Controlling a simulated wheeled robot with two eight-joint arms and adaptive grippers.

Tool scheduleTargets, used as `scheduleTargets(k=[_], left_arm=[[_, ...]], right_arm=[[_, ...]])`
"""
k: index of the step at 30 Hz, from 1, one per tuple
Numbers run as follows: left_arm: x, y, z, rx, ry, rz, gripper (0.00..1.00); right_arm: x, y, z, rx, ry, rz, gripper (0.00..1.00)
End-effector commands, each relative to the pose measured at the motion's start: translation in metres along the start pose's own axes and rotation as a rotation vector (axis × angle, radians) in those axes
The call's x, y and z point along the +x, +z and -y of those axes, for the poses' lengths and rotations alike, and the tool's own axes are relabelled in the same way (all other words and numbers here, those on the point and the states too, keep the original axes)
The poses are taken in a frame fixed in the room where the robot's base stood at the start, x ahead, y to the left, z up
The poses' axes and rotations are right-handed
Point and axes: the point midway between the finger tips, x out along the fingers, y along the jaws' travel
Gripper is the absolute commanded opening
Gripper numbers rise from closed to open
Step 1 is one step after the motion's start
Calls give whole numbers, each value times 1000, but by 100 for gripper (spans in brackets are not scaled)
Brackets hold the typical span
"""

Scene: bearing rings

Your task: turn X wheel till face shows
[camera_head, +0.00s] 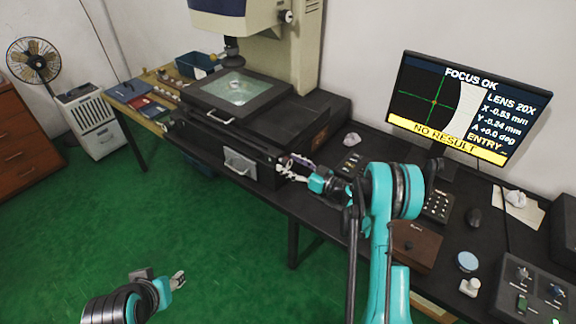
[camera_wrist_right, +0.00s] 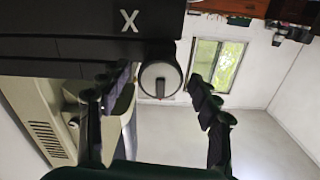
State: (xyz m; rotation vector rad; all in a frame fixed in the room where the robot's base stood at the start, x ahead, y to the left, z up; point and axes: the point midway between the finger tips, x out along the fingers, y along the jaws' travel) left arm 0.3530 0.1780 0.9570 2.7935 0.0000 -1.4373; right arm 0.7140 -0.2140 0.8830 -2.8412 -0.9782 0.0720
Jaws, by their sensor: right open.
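The X wheel (camera_wrist_right: 160,78), a round light-rimmed knob with a dark slot-like handle, sits beside the white X label (camera_wrist_right: 129,20) on the dark stage body. My right gripper (camera_head: 290,168) is open at the stage's front right. In the right wrist view its fingers stand on both sides of the wheel, apart from each other; I cannot tell whether they touch it. The monitor (camera_head: 462,105) reads FOCUS OK, X -0.53 mm, Y -0.24 mm, and NO RESULT. Its green crosshair lies on a dark area, with a pale curved band to the right. My left gripper (camera_head: 178,280) is low over the floor, its opening unclear.
The measuring machine's glass stage (camera_head: 238,88) is left of my right arm. A control box (camera_head: 535,290), a mouse (camera_head: 474,217) and a brown box (camera_head: 415,245) occupy the bench at right. Green floor (camera_head: 120,215) is open at left.

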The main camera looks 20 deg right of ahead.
Motion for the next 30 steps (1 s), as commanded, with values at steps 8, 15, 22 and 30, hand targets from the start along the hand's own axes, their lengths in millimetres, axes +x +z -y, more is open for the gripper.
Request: scheduleTargets(k=[8,15,22,30], left_arm=[[2,1,0,0,0,0,44],[2,1,0,0,0,0,44],[2,1,0,0,0,0,44],[5,3,0,0,0,0,44]], right_arm=[[9,-1,0,0,0,-1,63],[9,-1,0,0,1,-1,29],[9,-1,0,-2,0,-1,13],[9,0,0,-68,0,-1,13]])
